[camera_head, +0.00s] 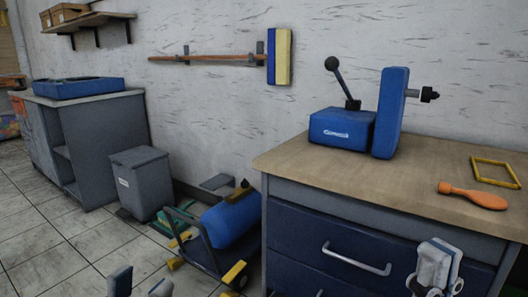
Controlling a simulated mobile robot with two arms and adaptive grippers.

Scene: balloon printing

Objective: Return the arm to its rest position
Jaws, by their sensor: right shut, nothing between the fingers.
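My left gripper (140,284) shows only its fingertips at the bottom edge, left of the centre. They are apart with nothing seen between them, and the rest of that arm is out of view. My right gripper (436,268) is at the lower right, in front of the workbench (335,170) drawers. It is shut and holds nothing. An orange balloon-shaped object (473,195) lies on the workbench top, above and right of my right gripper in the picture, clear of it.
The workbench also bears a blue machine with a lever (342,128) and a yellow frame (495,172). A cart with a blue tank (232,220) and a grey bin (140,182) stand on the floor to the left. Open tiled floor lies at lower left.

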